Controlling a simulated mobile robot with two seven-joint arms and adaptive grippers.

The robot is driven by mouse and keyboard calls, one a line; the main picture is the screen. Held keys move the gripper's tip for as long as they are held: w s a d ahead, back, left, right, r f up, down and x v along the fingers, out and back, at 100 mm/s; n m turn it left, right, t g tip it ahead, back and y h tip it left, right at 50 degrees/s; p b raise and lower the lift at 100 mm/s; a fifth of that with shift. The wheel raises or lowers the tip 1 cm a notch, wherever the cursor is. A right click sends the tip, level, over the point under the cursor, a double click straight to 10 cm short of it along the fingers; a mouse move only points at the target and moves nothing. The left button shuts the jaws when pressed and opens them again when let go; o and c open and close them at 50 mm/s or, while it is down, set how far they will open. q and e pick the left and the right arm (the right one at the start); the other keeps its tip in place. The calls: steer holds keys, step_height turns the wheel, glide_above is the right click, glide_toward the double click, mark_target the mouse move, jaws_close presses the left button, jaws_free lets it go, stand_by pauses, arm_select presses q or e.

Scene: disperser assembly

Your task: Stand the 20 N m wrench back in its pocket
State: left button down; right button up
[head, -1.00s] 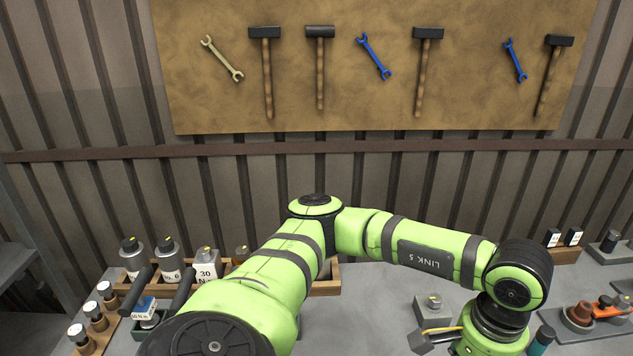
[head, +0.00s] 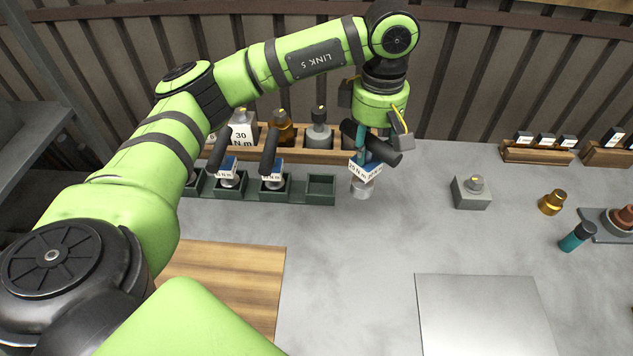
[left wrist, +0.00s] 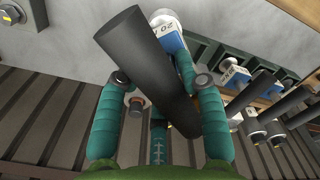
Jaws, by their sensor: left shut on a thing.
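The 20 N m wrench (head: 366,170) has a black handle, a white and blue label and a metal lower end. My left gripper (head: 362,148) is shut on it and holds it roughly upright, just right of the green rack (head: 335,198). Whether its lower end touches the bench, I cannot tell. The rack's right-end pocket (head: 320,187) is empty. In the left wrist view, the wrench's black handle (left wrist: 145,62) lies between the teal fingers of the gripper (left wrist: 161,80), with the rack (left wrist: 205,52) beyond. My right gripper is not in view.
Two similar wrenches (head: 228,172) (head: 271,174) stand in the rack's other pockets. A wooden rack with bottles (head: 283,130) stands behind. A grey block (head: 472,192), a brass part (head: 552,202) and a teal bottle (head: 577,237) are to the right. The bench in front of the gripper is clear.

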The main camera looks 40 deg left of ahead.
arm_select(q)
steer(key=w+a+n+b, duration=0.2)
steer(key=w+n+b, duration=0.3)
steer(key=n, duration=1.3)
arm_select(e)
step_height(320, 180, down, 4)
steer(key=p, duration=0.1)
arm_select(q)
steer(key=s+a+f+p, duration=0.4)
steer(key=a+f, duration=0.5)
steer(key=shift+s+a+f, duration=0.15)
steer(key=shift+a+f, duration=0.15)
steer(key=shift+a, duration=0.05)
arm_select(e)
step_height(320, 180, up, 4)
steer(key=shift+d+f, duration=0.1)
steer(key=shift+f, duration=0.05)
arm_select(q)
steer(key=shift+f, duration=0.2)
steer(key=c, duration=0.8)
jaws_free()
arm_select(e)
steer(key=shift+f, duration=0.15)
